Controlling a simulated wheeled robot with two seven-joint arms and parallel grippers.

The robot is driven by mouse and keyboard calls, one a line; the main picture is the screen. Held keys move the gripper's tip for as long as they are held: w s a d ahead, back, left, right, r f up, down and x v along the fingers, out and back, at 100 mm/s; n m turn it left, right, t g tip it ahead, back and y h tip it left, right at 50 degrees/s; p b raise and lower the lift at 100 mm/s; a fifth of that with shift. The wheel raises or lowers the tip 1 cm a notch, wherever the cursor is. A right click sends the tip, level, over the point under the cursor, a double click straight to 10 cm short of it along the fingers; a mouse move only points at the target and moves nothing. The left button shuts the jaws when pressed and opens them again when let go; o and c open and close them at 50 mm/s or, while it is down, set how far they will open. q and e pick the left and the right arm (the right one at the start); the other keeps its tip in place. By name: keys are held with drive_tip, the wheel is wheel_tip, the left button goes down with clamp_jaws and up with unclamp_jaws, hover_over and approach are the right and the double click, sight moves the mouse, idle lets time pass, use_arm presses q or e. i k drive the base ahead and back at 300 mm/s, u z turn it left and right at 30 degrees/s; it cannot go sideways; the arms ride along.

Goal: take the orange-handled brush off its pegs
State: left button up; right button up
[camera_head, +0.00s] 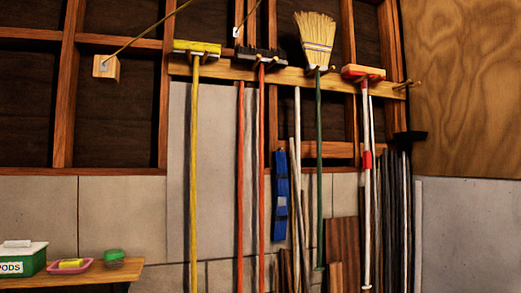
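The orange-handled brush (262,150) hangs head up on the wooden rail, between the yellow-handled tool and the broom. Its dark, wide head (246,53) rests at the rail, with pegs showing just below it. Its long orange handle hangs straight down past the bottom edge of the view. A second thin orange-red pole (240,180) stands just left of it; I cannot tell what it belongs to. Neither of my grippers is in view.
Along the rail (225,72) hang a yellow-handled tool (194,150), a green-handled broom (318,130) and a red-headed tool (363,72). A blue strap-like bundle (281,195) and several loose poles are close by. A bench (80,276) stands at lower left.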

sight(245, 54)
drive_tip(key=u, duration=0.05)
drive_tip(key=i, duration=1.5)
